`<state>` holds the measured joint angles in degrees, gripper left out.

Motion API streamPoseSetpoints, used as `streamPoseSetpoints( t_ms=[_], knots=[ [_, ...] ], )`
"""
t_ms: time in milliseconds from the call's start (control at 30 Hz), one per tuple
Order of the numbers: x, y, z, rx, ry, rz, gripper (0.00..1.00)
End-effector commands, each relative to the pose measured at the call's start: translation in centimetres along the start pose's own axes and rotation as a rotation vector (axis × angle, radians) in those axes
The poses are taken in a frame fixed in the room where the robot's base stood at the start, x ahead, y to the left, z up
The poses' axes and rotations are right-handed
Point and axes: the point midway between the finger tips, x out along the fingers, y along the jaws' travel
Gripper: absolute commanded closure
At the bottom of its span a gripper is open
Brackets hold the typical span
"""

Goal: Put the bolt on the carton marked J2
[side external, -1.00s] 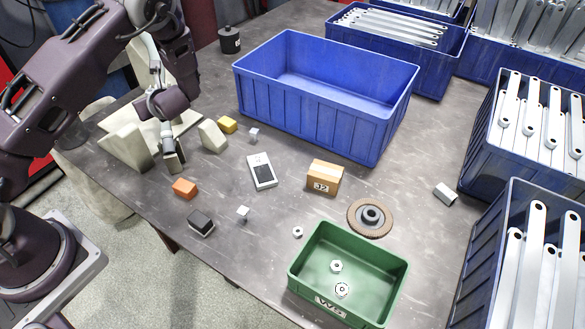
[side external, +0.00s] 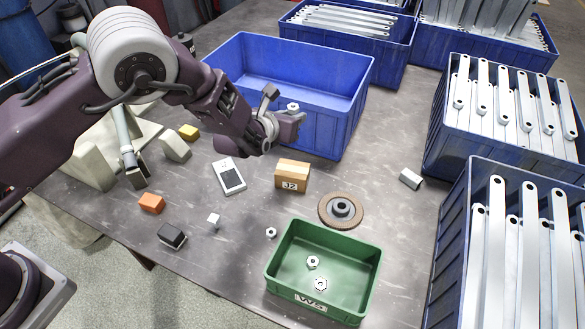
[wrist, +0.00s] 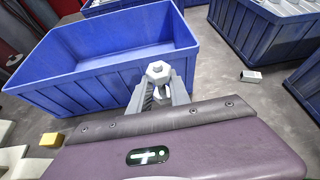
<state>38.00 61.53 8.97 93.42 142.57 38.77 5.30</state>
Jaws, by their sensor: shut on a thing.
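The bolt (side external: 293,107), a grey metal piece with a hex head, is gripped between the fingertips of my gripper (side external: 285,106). In the wrist view the bolt (wrist: 158,71) shows its hex head up, between the two grey fingers (wrist: 160,88). My gripper is shut on it, in the air, in front of the big blue bin in the side view. The carton marked J2 (side external: 292,176), a small brown box with a white label, stands on the table below and in front of my gripper, apart from it. Its top is clear.
An empty blue bin (side external: 345,118) stands behind. A green bin (side external: 272,268) holding hex nuts, a brown disc (side external: 327,212), a white device (side external: 222,168) and a loose nut (side external: 271,232) lie around the carton. Blue bins of brackets (side external: 440,150) line the right.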

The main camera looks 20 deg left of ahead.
Motion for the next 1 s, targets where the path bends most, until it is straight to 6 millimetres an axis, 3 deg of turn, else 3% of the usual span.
streamPoseSetpoints(
  t_ms=[367,800,1000],
  knots=[
    [2.4,0.3,-5.0,0.002,0.001,-0.001,1.00],
    [6.3,1.0,-13.0,0.000,0.000,0.000,1.00],
    [6.6,1.0,-13.5,-0.001,-0.001,0.000,1.00]
  ],
)
